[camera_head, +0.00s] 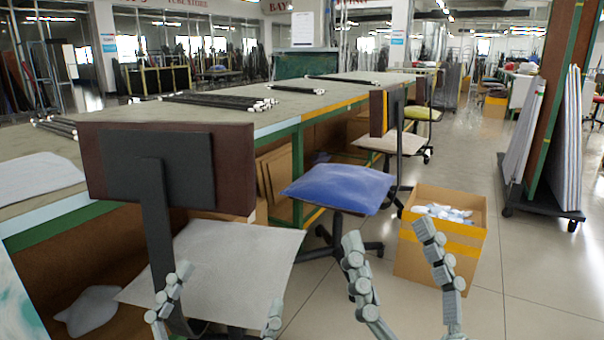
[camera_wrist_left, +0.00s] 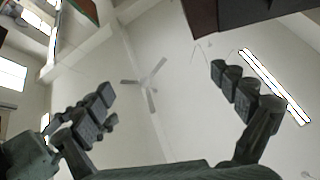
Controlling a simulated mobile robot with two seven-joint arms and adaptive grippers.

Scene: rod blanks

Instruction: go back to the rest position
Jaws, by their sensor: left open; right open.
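My left gripper (camera_head: 228,289) is low in the head view, in front of a chair with a pale sheet-like seat. Its two grey fingers stand apart with nothing between them. In the left wrist view its fingers (camera_wrist_left: 163,80) are spread, with only the ceiling and a fan behind them. My right gripper (camera_head: 388,234) is at the lower middle right, fingers pointing up and apart, empty. Black rods with white ends (camera_head: 215,102) lie on the long workbench (camera_head: 270,122). More rods lie at the bench's left (camera_head: 55,126) and farther back (camera_head: 345,80).
A dark chair back (camera_head: 233,165) and its pale seat (camera_head: 225,265) stand close at the left. A blue stool (camera_head: 340,187) stands in the middle. A cardboard box (camera_head: 420,262) with white items is behind my right gripper. A panel rack (camera_head: 545,190) stands right; the floor between is clear.

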